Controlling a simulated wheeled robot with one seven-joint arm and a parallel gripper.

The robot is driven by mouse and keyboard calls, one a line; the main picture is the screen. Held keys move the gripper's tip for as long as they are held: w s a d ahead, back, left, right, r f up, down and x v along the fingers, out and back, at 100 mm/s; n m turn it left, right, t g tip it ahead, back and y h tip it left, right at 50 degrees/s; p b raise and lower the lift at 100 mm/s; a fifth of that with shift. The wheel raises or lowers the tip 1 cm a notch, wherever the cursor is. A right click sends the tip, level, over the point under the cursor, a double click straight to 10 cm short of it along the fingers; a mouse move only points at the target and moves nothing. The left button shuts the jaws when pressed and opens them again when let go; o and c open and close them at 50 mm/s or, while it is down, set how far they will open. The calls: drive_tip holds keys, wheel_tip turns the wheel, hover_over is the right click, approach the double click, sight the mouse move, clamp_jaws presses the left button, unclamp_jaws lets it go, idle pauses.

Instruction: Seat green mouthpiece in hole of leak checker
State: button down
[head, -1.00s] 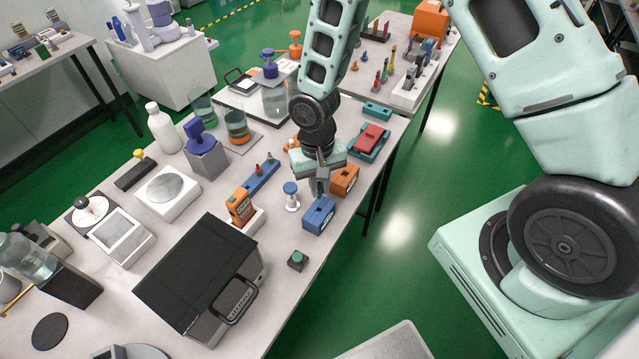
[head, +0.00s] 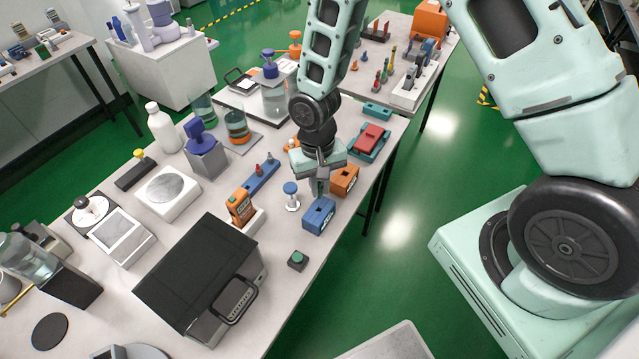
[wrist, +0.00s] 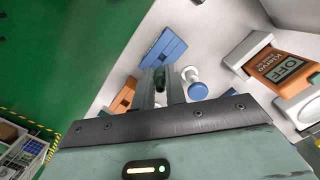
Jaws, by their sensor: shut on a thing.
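My gripper (head: 318,187) points down over the table's right side, between a blue box and an orange box. In the wrist view my gripper (wrist: 160,92) is shut on a small dark green piece (wrist: 160,80), which looks like the green mouthpiece. In the head view the fingers hide it. The blue box (head: 319,215) with a dark opening on top stands just in front; it also shows in the wrist view (wrist: 166,46). The orange box (head: 344,178) stands just right of the fingers. I cannot tell which box is the leak checker, nor whether the piece touches either.
A blue-topped white post (head: 291,196) stands close left of my gripper. An orange handheld meter (head: 240,207) in a white holder is further left. A large black-topped case (head: 200,265) and a small green-topped block (head: 297,260) are nearer. The table's right edge is close.

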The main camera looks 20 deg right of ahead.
drive_tip(key=shift+f+b, duration=2.65)
drive_tip(key=shift+f, duration=0.85)
drive_tip(key=c, duration=1.3)
unclamp_jaws()
drive_tip(key=shift+c, duration=0.2)
drive_tip(key=shift+r, duration=0.15)
wheel_tip(320, 180, up, 17)
drive_tip(key=w+b, duration=0.1)
drive_tip(key=w, duration=0.1)
